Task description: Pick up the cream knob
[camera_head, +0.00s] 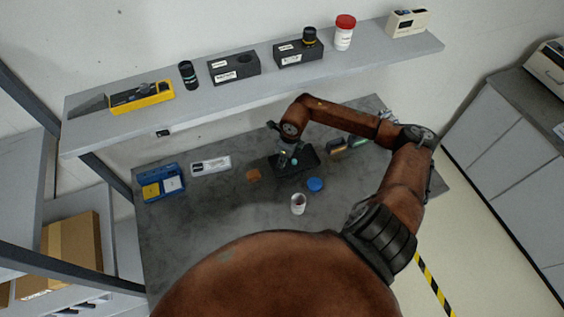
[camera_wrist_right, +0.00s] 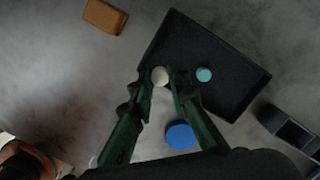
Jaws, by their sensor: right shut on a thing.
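The cream knob (camera_wrist_right: 160,76) is a small pale round thing between the fingertips of my right gripper (camera_wrist_right: 160,84) in the right wrist view. The gripper is shut on it, over the left part of a black tray (camera_wrist_right: 230,55). I cannot tell whether the knob still touches the tray. In the head view my right gripper (camera_head: 284,160) is small and hides the knob, at the left end of the tray (camera_head: 309,156). A teal knob (camera_wrist_right: 204,75) sits on the tray to the right of the cream one. My left gripper is not in view.
A blue disc (camera_head: 315,184) and a white cup (camera_head: 298,204) stand on the grey table in front of the tray. A brown block (camera_head: 253,175) lies to its left. A blue bin (camera_head: 162,184) is at far left. A shelf (camera_head: 205,100) runs above the table's back.

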